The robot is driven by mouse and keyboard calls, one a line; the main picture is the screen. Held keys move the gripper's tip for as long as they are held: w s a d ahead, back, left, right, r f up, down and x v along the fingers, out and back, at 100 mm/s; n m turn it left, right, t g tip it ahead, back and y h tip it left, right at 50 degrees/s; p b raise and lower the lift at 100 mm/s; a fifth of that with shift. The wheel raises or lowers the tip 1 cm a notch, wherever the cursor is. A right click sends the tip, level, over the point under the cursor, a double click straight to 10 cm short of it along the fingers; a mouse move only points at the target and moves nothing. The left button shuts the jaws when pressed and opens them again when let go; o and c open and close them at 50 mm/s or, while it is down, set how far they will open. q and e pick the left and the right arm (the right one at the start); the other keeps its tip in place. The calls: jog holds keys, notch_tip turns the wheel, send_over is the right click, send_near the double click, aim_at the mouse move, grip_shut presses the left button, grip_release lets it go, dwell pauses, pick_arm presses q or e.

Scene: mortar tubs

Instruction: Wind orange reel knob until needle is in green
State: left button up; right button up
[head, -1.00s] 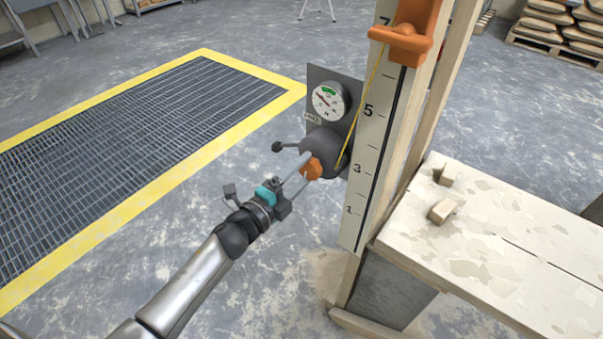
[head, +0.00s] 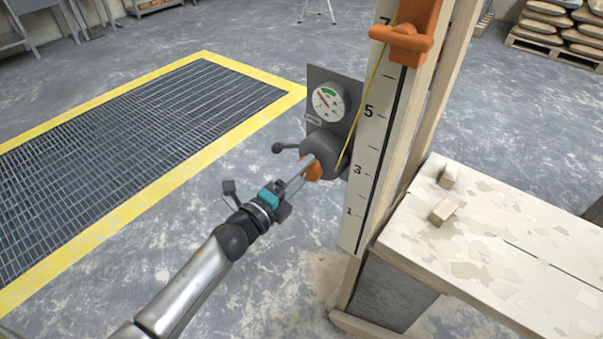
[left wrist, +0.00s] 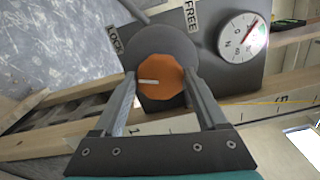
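The orange reel knob (head: 313,174) sits on the front of a dark grey reel drum (head: 320,152). My left gripper (head: 306,168) has a finger on either side of it. In the left wrist view the knob (left wrist: 160,85), with a white mark pointing left, fills the gap between the fingertips (left wrist: 160,76), which appear to touch it. The round gauge (head: 331,101) is above the drum. It has a green band at its top, and its red needle points up and left, apparently outside the green. The gauge also shows in the left wrist view (left wrist: 243,37). My right gripper is out of view.
A dark lever (head: 283,148) sticks out left of the drum. A yellow cord (head: 361,105) runs from the drum up beside the numbered post (head: 366,165) towards an orange carriage (head: 402,42). A splattered bench (head: 490,250) stands at right. Floor grating (head: 130,125) lies left.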

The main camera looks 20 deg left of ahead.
pick_arm(q)
jog(key=o, duration=0.4)
jog(key=shift+c, duration=0.2)
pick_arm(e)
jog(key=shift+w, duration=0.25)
pick_arm(q)
jog(key=p+v, duration=0.2)
jog(key=v, duration=1.3)
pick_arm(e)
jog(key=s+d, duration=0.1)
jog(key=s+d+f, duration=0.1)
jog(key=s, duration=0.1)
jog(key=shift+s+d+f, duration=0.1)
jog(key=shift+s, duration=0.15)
pick_arm(q)
jog(key=shift+s, duration=0.1)
